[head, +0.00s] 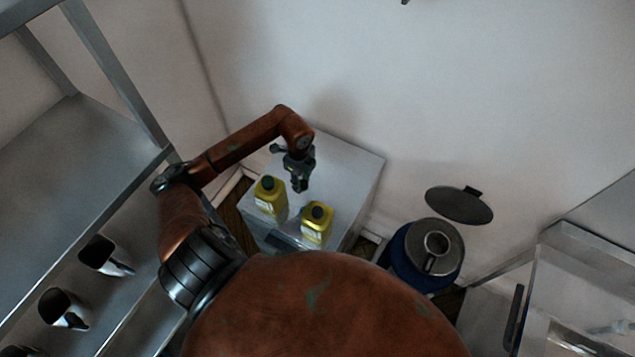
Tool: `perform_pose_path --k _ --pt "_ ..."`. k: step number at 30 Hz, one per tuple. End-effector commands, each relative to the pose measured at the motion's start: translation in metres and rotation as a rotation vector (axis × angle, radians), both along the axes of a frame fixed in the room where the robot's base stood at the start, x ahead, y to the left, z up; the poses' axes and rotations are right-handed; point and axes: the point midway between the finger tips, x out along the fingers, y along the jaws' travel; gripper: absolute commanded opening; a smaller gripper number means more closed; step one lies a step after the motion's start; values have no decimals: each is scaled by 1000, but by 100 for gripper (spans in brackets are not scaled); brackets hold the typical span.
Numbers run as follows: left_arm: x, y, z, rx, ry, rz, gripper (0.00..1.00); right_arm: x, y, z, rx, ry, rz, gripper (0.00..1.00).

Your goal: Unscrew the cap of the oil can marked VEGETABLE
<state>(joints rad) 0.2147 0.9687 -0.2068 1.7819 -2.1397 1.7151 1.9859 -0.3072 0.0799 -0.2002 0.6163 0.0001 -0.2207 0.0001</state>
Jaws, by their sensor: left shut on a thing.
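Two yellow oil cans stand upright on a pale grey cabinet top. The left can (268,205) has a dark green round top. The right can (316,228) also has a dark round top. Their labels are too small to read, so I cannot tell which is marked VEGETABLE. My left gripper (299,187) points down, behind and between the two cans in the picture. It is shut on a small dark thing, mostly hidden by the fingers; I cannot tell whether it is a cap. My right gripper is out of view.
The cabinet top (349,176) is clear behind and right of the cans. A blue bin (408,272) with a raised dark lid (459,205) stands to the right. Steel shelving (75,150) with dark scoop-like items is at left. A glass-sided unit (570,290) is at far right.

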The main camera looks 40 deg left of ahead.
Motion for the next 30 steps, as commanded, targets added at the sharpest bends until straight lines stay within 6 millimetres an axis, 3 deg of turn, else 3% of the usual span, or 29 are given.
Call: perform_pose_path --k 9,21,30 --pt "-4 3 -52 -3 4 11 2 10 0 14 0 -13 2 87" --pt "-3 1 -94 -4 4 6 2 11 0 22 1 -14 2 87" --pt "-2 2 -99 -1 2 4 2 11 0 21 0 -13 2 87"
